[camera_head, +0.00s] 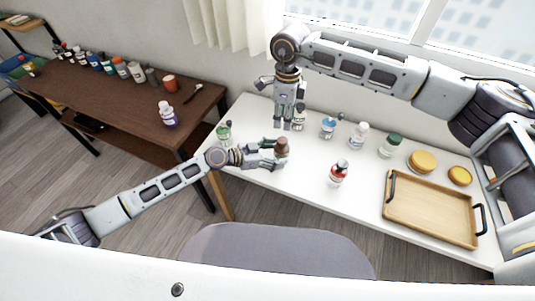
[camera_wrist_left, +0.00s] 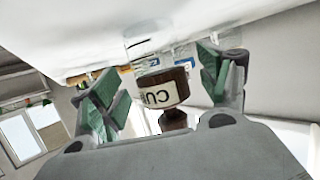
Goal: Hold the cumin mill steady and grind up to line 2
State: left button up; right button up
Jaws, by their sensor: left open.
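The cumin mill (camera_head: 282,146) has a brown top and stands on the white counter in the head view. In the left wrist view the mill (camera_wrist_left: 163,89) is brown with a pale label, on which "CU" shows upside down. My left gripper (camera_head: 274,153) is open at the mill. In the left wrist view its green-padded fingers (camera_wrist_left: 158,72) lie either side of the mill, with gaps. My right gripper (camera_head: 285,124) points down behind the mill, with nothing clearly held; its opening is unclear. Line 2 cannot be made out.
A bottle (camera_head: 299,118) stands close beside my right gripper. A green-capped jar (camera_head: 224,133) is left of the mill, a red-labelled bottle (camera_head: 338,174) right. A chair (camera_head: 275,250) is in front.

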pick_arm(q)
jog(key=shift+x, duration=1.3)
jog(key=c, duration=1.2)
